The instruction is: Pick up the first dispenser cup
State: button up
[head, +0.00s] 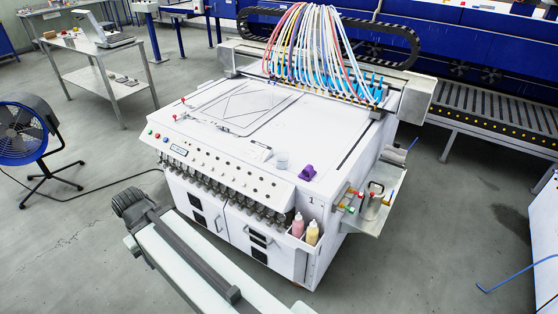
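A small white cup (281,160) stands on the front right part of the white machine's top (325,140); I take it for the dispenser cup, though no label is readable. A purple object (307,172) sits just right of it. A grey metal cup-like container (370,206) stands on the machine's right side shelf. My pale arm reaches in from the bottom, left of centre, and ends in a dark part (132,203) in front of the machine's left front corner. This end is well apart from the white cup. Its fingers cannot be made out.
Many coloured hoses (312,45) arch over the machine's back. A front panel (215,160) carries knobs and nozzles. Pink (297,226) and yellow (312,233) bottles stand in a front right holder. A blue fan (22,135) stands left. Floor around is mostly clear.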

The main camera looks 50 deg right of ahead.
aim_at(281, 156)
jog(key=u, duration=0.05)
jog(key=i, duration=1.65)
jog(key=z, duration=0.05)
